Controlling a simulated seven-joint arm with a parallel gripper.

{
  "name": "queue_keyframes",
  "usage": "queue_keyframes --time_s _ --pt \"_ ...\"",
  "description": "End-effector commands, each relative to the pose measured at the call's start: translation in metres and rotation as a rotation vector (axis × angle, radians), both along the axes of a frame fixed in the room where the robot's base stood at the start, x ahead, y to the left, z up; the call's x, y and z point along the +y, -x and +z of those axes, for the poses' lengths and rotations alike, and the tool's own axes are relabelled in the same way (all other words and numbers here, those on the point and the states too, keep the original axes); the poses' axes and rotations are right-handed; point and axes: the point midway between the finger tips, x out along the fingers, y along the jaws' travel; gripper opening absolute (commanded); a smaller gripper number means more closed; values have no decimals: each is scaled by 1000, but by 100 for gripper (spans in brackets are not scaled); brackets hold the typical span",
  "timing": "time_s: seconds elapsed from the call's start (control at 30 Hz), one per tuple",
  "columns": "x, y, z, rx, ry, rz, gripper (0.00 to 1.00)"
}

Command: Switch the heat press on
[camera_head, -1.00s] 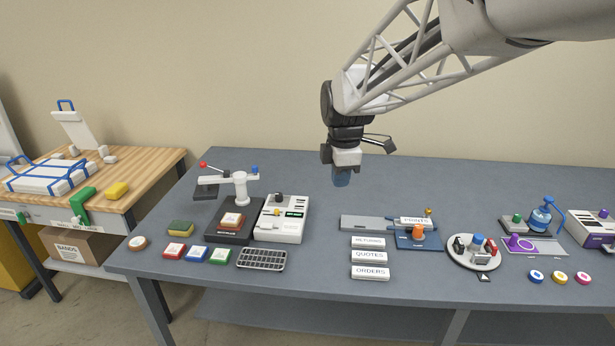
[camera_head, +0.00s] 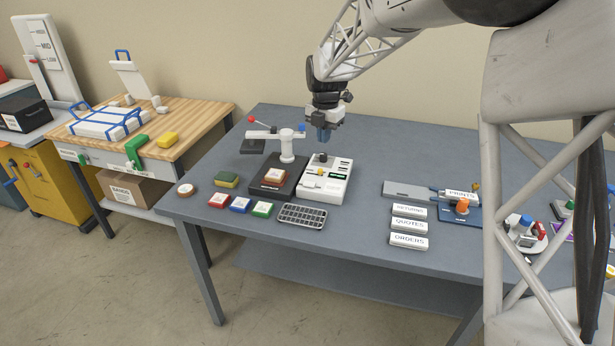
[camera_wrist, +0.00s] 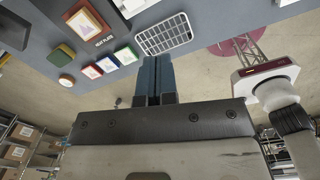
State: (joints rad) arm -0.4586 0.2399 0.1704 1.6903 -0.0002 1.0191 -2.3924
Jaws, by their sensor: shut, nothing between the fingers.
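The heat press has a white post and swing arm (camera_head: 287,146) with a red-tipped handle, beside a dark base (camera_head: 268,189) that carries a framed brown block (camera_head: 275,177). A white control box (camera_head: 312,194) with a dark knob, a small display and a yellow part stands directly right of it. My gripper (camera_head: 324,137) points down, shut and empty, above the rear of the control box and apart from it. In the wrist view its blue fingers (camera_wrist: 158,75) are together. That view shows the heat plate base (camera_wrist: 84,36) at upper left; the box is mostly cut off.
A grey grid tray (camera_head: 302,216), several coloured blocks (camera_head: 240,204) and a sponge (camera_head: 227,180) lie in front of the press. Labelled white blocks (camera_head: 408,225) and a blue fixture (camera_head: 459,214) stand to the right. The bench between box and labelled blocks is clear.

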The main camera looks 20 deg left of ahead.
Motion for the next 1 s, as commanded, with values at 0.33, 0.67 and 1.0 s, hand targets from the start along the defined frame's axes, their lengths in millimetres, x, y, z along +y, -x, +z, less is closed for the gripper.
queue_keyframes --time_s 0.33,0.67,1.0 --pt "50 -22 -31 16 11 247 0" --pt "59 -25 -35 18 11 293 0" --pt "58 -25 -38 19 12 291 0"
